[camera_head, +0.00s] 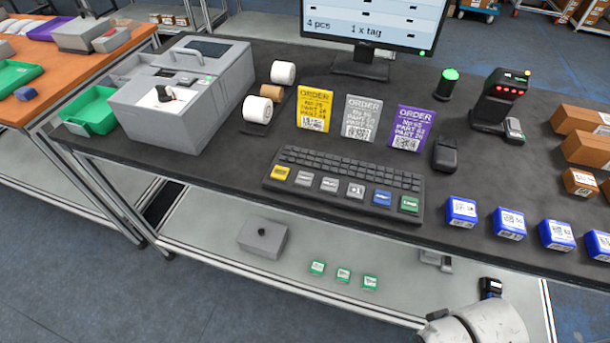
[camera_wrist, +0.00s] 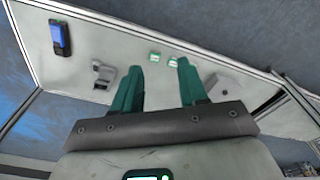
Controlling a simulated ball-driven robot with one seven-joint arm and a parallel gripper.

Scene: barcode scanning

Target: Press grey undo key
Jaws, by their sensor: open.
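The black keyboard (camera_head: 345,165) lies on the dark bench top. Its front row has a yellow key (camera_head: 279,174), three light grey keys (camera_head: 304,180), a blue key (camera_head: 382,197) and a green key (camera_head: 409,204). The rightmost grey key (camera_head: 355,191) seems to read "+1". The labels on the other two are too small to read surely, so I cannot tell which is undo. My gripper (camera_wrist: 159,66) is open and empty, its two green fingers apart over the lower shelf. The head view shows only part of my arm at bottom right, away from the keyboard.
Yellow, grey and purple order cards (camera_head: 361,117) stand behind the keyboard. A black mouse-like item (camera_head: 446,154) and blue boxes (camera_head: 461,211) lie to its right. A grey printer (camera_head: 182,97) stands left. The lower shelf (camera_wrist: 100,45) holds small green boxes (camera_head: 343,275).

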